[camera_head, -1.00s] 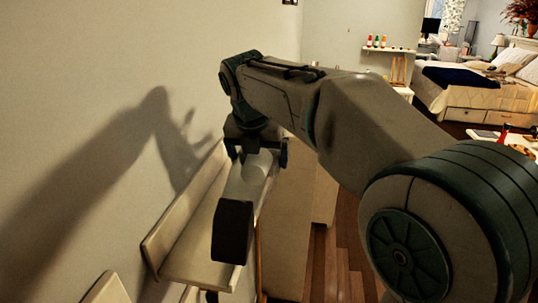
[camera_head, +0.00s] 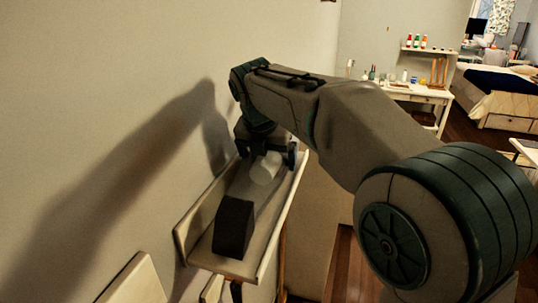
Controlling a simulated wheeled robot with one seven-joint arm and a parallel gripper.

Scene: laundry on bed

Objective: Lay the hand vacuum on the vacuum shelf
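The hand vacuum (camera_head: 234,228) has a dark block-shaped end towards me and a pale grey body behind it. It lies lengthwise along the vacuum shelf (camera_head: 284,225), a pale wall shelf with a raised back and a raised outer edge. It looks to be inside the shelf's edges; I cannot tell if its whole underside touches. My gripper (camera_head: 267,160) points down over the vacuum's far end, with a dark finger on each side of the pale body. The contact between fingers and body is too small and dark to make out.
Another pale shelf or panel (camera_head: 136,283) is at the lower left, below this one. The wall runs close along the left. A white desk (camera_head: 408,92) with small bottles stands at the back, and a bed (camera_head: 503,104) at the far right. Wooden floor shows between.

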